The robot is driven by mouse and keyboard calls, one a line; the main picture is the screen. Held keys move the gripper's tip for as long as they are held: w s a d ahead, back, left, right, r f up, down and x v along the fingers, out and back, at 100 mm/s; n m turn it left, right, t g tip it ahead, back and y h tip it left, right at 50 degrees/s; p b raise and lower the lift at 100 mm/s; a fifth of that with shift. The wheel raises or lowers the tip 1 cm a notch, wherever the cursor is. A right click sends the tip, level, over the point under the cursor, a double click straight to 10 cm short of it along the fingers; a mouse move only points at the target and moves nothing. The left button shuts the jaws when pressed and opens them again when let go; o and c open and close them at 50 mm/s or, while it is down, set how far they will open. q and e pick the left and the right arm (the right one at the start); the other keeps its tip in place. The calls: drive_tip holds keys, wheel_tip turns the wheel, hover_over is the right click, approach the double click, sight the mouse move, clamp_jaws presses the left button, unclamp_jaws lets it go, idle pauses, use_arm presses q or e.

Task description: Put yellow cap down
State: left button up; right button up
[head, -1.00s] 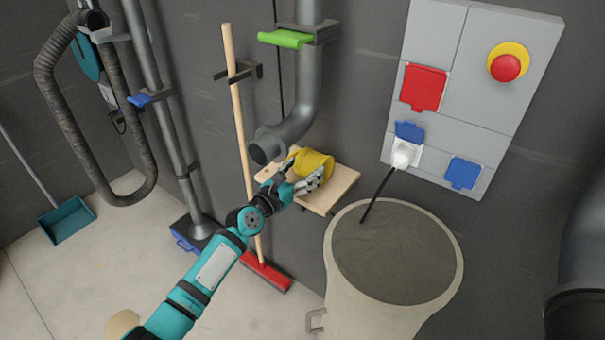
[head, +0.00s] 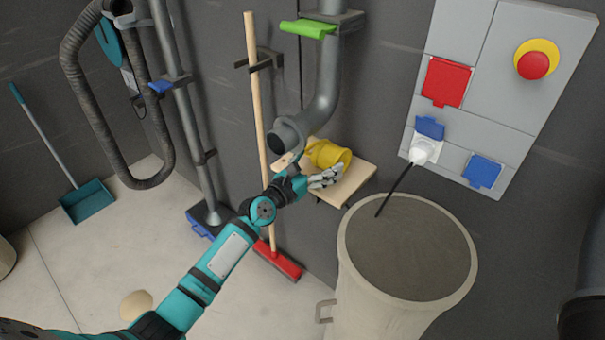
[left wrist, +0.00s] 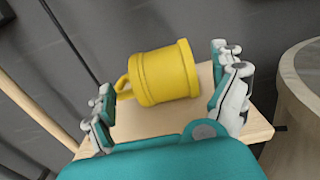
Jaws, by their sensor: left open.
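The yellow cap (head: 328,154) lies on its side on a small wooden shelf (head: 352,178) on the wall, below the open end of a grey pipe. It also shows in the left wrist view (left wrist: 165,75), with its small loop to the left and its wide rim to the right. My left gripper (left wrist: 168,98) is open, its fingers apart on either side of the cap and nearer to me than it. No finger clearly touches the cap. In the head view my left gripper (head: 308,177) is at the front edge of the shelf. My right gripper is not in view.
The grey bent pipe (head: 322,90) hangs close above the shelf. A broom (head: 259,130) leans left of it. A large beige barrel (head: 385,300) stands at the right, below a wall panel with a red button (head: 533,66) and a plugged-in cable (head: 396,190).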

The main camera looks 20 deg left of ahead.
use_arm(q)
drive_tip(key=v, duration=1.1)
drive_tip(key=s+a+f+m+g+y, duration=0.1)
drive_tip(key=s+f+m+g, duration=0.3)
drive_tip(key=f, duration=0.8)
drive_tip(key=s+a+f+m+g+y, duration=0.15)
drive_tip(key=s+f+m, duration=0.4)
drive_tip(key=f, duration=0.65)
drive_tip(key=s+f+m+g+y, duration=0.2)
drive_tip(key=s+f+m, duration=0.25)
drive_tip(key=f, duration=0.75)
drive_tip(key=s+f+m+g, duration=0.2)
drive_tip(key=s+f+m, duration=0.4)
drive_tip(key=s, duration=0.6)
drive_tip(key=s+d+f+m+g+y, duration=0.1)
drive_tip(key=s+f+m+g, duration=0.2)
drive_tip(key=s+f+m, duration=0.4)
drive_tip(key=s+f+m+g, duration=0.3)
drive_tip(key=s+f+m, duration=0.3)
drive_tip(key=s, duration=1.1)
drive_tip(key=shift+d+f+m+y, duration=0.25)
drive_tip(key=shift+m+y, duration=0.1)
drive_tip(key=shift+m, duration=0.45)
